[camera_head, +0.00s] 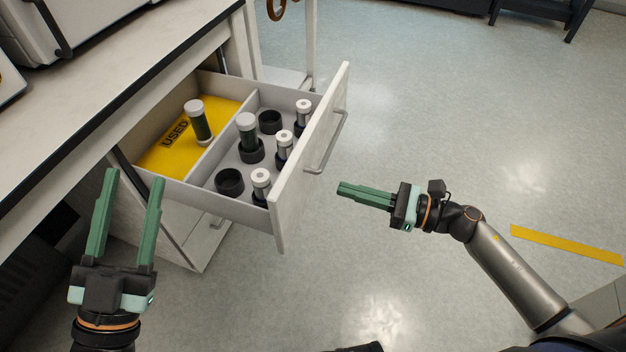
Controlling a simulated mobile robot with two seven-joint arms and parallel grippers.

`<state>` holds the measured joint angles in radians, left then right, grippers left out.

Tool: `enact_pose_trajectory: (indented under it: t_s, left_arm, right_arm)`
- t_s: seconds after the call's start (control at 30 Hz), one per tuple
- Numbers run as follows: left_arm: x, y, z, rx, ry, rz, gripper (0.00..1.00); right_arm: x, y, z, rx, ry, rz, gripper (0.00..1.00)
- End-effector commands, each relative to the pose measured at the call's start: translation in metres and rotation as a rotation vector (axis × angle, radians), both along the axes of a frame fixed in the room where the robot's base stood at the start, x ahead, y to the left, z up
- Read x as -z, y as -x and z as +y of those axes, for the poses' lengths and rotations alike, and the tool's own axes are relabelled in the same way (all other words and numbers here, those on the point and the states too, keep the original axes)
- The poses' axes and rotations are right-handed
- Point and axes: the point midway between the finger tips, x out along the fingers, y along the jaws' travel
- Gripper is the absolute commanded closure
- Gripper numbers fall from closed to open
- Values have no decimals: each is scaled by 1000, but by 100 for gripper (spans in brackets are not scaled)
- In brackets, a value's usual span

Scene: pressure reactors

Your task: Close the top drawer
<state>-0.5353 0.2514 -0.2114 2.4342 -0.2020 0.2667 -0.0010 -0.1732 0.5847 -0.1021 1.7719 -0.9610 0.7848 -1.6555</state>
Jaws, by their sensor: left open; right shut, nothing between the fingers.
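The top drawer (232,207) of the white cabinet is pulled out, its front panel (293,205) facing right. A grey bar handle (327,143) is on the outer face of the front panel. My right gripper (340,191) is shut and empty, to the right of the front panel and below the handle in the picture, apart from both. My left gripper (138,176) is open and empty, left of the drawer's near side wall and in front of the cabinet.
The drawer holds several capped cylinders, black ring holders (230,181) and a yellow section marked USED (163,150) with one cylinder (198,122) in it. The worktop (130,62) lies above left. A lower drawer (207,237) looks closed.

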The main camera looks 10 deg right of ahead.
Motion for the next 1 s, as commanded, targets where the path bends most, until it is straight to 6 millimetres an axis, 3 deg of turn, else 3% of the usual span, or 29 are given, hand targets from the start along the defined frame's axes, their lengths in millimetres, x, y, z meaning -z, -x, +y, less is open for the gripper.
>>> enact_pose_trajectory:
  t_s: [0.2, 0.4, 1.0]
  left_arm:
    - [4, -2, 0, -3, -1, 17, 50]
    - [6, -3, 0, -5, -2, 26, 50]
    - [7, -3, 0, -5, -1, 29, 50]
  right_arm:
    - [-1, -26, 38, 0, -2, -3, 100]
    - [0, -40, 59, 1, -1, 0, 100]
    - [0, -45, 66, 2, -1, 2, 100]
